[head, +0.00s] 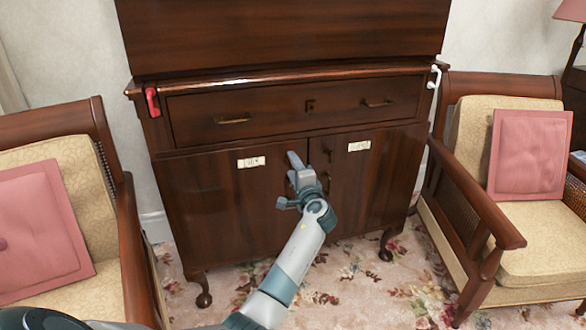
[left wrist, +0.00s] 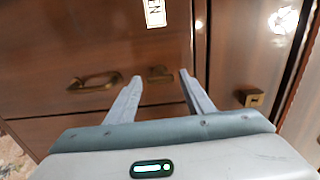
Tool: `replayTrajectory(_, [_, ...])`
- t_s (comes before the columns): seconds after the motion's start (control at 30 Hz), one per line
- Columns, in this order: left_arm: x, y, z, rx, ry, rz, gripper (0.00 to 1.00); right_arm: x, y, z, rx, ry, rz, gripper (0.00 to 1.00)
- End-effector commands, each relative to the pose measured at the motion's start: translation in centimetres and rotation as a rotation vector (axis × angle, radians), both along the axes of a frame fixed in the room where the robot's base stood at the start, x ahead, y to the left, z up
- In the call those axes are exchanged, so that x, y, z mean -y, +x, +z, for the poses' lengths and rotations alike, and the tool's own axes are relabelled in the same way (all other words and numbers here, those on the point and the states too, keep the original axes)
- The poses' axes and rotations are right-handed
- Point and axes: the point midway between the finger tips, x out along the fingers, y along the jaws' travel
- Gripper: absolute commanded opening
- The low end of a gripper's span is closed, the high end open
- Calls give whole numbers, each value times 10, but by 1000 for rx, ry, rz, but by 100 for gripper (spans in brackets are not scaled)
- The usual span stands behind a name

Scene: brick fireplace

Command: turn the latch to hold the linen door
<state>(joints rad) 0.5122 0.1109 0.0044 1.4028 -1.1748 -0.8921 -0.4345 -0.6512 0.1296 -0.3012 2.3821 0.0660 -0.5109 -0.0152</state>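A dark wooden cabinet has two lower doors; the left door (head: 215,205) carries a white label (head: 251,162). In the left wrist view a label (left wrist: 155,12) ends in "EN", partly cut off, near a brass door handle (left wrist: 95,82). Another small dark piece (head: 328,153) is high on the right door. My left gripper (head: 296,160) is in front of the door seam, fingers apart and empty in the left wrist view (left wrist: 163,82). My right gripper is not in view.
A drawer (head: 290,110) with brass handles is above the doors. A red lever (head: 151,100) and a white lever (head: 434,75) are at the cabinet's sides. Armchairs stand left (head: 122,230) and right (head: 480,215). Floral carpet (head: 360,285) is open in front.

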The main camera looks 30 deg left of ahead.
Motion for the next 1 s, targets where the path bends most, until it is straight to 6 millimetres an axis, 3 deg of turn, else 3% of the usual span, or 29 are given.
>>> replayTrajectory(0.57, [10, -8, 0, -2, 2, -1, 53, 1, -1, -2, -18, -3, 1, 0])
replayTrajectory(1.0, [68, -57, 0, -1, -2, -2, 53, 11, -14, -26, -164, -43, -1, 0])
